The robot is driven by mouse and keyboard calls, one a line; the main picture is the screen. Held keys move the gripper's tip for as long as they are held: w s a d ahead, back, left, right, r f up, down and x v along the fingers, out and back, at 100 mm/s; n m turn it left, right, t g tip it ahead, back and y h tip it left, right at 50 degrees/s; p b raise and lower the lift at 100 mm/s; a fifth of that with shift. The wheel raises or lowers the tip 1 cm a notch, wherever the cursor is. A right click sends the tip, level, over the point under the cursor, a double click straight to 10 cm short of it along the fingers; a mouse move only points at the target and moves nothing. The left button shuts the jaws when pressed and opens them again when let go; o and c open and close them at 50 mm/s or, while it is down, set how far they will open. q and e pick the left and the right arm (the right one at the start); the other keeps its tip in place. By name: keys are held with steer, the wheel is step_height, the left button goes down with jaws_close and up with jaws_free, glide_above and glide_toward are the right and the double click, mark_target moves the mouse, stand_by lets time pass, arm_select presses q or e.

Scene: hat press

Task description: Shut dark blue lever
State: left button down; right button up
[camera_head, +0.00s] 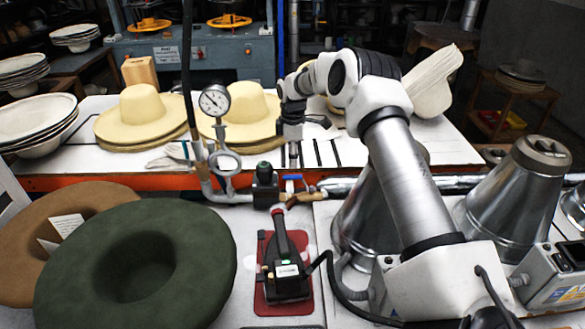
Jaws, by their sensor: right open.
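The dark blue lever (292,178) is a small handle on a brass valve (298,197) in the pipe, near the middle of the picture. It appears to lie roughly along the pipe, but its exact angle is too small to tell. My right gripper (293,163) points down with its fingers just above the lever in the picture. It is open and empty. I cannot tell whether the fingertips touch the lever. My left gripper is not in view.
A pressure gauge (214,100) stands on the pipe to the left. A black iron (286,272) lies on a red mat (270,306) in front. Green (190,285) and brown (90,199) hats lie left. Metal cones (512,192) stand right. Straw hats (146,110) sit behind.

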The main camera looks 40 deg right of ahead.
mark_target(294, 176)
steer(key=f, duration=0.3)
steer(key=shift+s+a+f+p, duration=0.1)
steer(key=shift+s+p, duration=0.15)
steer(key=shift+p, duration=0.1)
steer(key=f, duration=0.2)
steer(key=w+d+f, duration=0.1)
steer(key=shift+f, duration=0.15)
steer(key=shift+s+a+r, duration=0.3)
steer(key=shift+r, duration=0.05)
steer(key=shift+c, duration=0.4)
steer(key=c, duration=0.5)
jaws_close()
steer(key=shift+f, duration=0.15)
